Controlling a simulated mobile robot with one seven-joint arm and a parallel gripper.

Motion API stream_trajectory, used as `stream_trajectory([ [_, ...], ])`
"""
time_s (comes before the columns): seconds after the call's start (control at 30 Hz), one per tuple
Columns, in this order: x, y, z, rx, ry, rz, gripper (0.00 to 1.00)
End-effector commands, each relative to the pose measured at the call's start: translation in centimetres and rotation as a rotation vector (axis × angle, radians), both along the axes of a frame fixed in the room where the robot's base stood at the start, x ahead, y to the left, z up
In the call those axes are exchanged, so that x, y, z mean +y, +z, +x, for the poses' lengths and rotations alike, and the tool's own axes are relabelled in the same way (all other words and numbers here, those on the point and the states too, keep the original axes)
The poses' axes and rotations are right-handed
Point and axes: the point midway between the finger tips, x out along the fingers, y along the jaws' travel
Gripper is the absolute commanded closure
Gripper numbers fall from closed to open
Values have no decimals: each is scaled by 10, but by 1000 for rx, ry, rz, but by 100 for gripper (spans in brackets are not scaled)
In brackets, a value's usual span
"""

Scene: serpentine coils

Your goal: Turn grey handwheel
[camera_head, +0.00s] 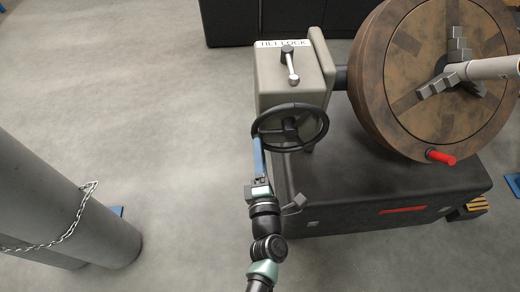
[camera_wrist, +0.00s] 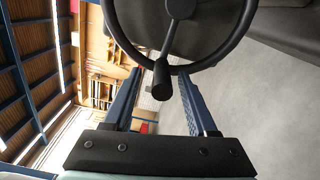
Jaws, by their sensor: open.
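The handwheel (camera_head: 318,145) is dark grey, almost black, with a round rim and spokes. It is mounted on the front of a beige box. In the wrist view its rim (camera_wrist: 228,48) fills the top, and a dark handle knob (camera_wrist: 162,84) points down from it. My gripper (camera_head: 257,142) is at the wheel's left edge in the head view. In the wrist view my gripper (camera_wrist: 160,74) is open, with its blue fingers on either side of the knob and their tips close to the rim. I cannot tell whether they touch it.
The beige box (camera_head: 277,75) carries a "TILT LOCK" label and a lever (camera_head: 290,66). A large brown disc (camera_head: 395,75) with a red handle (camera_head: 441,157) stands right, above a dark base (camera_head: 370,195). A grey column with a chain (camera_head: 60,200) stands left. The floor between is clear.

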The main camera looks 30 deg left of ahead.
Motion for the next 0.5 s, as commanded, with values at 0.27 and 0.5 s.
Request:
stream_trajectory([
  [0.27, -7, -1, -10, 5, -3, 0, 42],
  [0.5, -34, 0, -51, 7, -4, -1, 42],
])
